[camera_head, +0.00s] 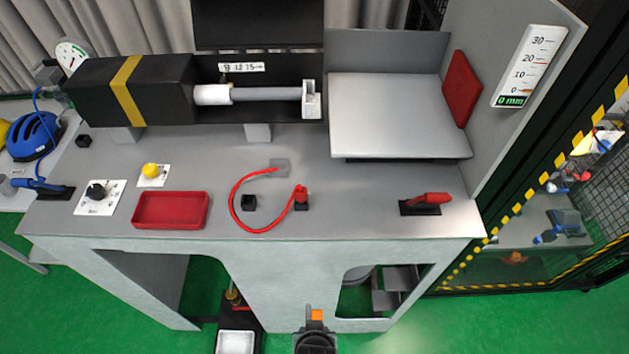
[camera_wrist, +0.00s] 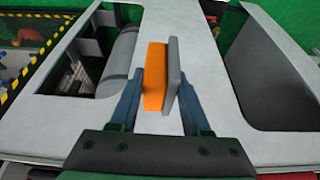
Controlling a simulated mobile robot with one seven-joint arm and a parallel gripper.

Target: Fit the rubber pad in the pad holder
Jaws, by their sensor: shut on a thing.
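My gripper (camera_head: 316,328) is in front of the bench at the bottom of the head view, below the worktop level. In the wrist view my gripper (camera_wrist: 160,85) is shut on a small block with an orange face (camera_wrist: 155,78) and a grey slab side (camera_wrist: 173,75), which I take as the rubber pad. The block's orange part (camera_head: 317,314) shows in the head view too. A white U-shaped bracket (camera_head: 311,100) at the right end of the rod on the bench may be the pad holder; I cannot tell for sure. The pad is well apart from it.
A red tray (camera_head: 171,210), a red cable (camera_head: 236,190) and a red-handled lever (camera_head: 430,202) are on the worktop (camera_head: 350,220). A black housing (camera_head: 130,90) stands at back left. A grey plate (camera_head: 395,115) and side wall with a red square (camera_head: 461,88) stand at right.

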